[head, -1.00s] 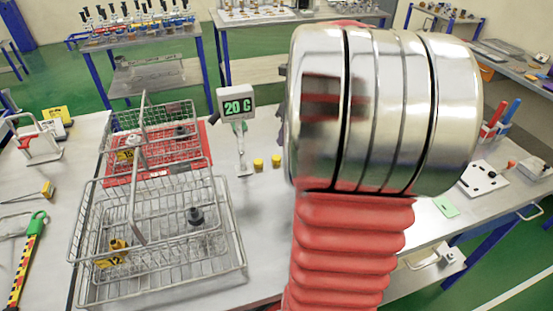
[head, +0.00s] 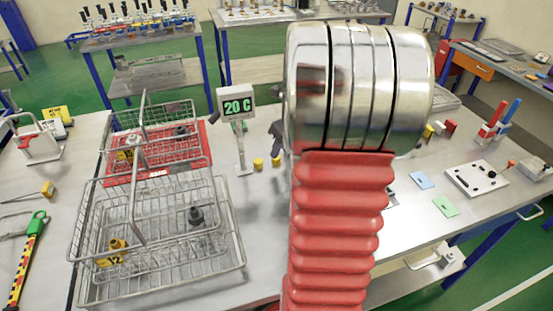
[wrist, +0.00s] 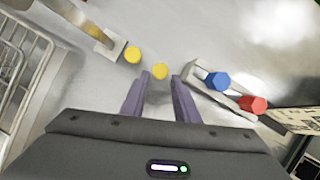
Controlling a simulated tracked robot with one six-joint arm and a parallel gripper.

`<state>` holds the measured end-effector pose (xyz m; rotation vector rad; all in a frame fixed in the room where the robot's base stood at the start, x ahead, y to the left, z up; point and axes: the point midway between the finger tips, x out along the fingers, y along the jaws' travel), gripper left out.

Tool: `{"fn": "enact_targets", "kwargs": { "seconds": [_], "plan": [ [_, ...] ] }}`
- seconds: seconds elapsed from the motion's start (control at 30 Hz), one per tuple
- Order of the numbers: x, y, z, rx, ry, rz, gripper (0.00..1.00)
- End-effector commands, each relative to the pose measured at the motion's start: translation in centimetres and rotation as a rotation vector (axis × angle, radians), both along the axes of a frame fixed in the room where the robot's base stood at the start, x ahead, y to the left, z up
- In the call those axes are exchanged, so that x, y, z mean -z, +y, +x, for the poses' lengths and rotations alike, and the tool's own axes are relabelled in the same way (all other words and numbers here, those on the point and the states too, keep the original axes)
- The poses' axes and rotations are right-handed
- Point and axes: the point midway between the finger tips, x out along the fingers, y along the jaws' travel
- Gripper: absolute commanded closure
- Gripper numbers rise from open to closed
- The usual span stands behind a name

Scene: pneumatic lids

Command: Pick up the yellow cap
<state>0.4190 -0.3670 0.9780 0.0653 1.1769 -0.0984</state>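Two small yellow caps stand on the grey table in the head view, one at left (head: 258,163) and one at right (head: 276,161). In the wrist view the left cap (wrist: 132,55) lies beside a metal post foot, and the right cap (wrist: 160,71) lies just beyond the fingertips, in line with the gap between them. My gripper (wrist: 160,82) is open and empty, its two dark purple fingers apart. In the head view my silver and red arm hides most of the gripper.
A wire basket (head: 243,262) and a second one on a red mat (head: 207,150) stand at left. The "20 C" display (head: 237,105) rises beside the caps. In the wrist view, a blue knob (wrist: 218,81) and a red knob (wrist: 252,104) sit close at right.

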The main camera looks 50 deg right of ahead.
Motion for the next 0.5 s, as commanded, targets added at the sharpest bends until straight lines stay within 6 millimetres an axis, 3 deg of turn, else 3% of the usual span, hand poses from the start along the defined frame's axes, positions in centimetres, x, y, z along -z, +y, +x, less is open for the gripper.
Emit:
{"fn": "enact_targets", "kwargs": {
  "seconds": [0.3, 0.5],
  "plan": [
    [3.5, -0.3, 1.6, 0.0, 0.001, 0.001, 0.72],
    [4.1, -0.3, 1.9, 0.0, 0.0, 0.0, 0.72]
  ]
}}
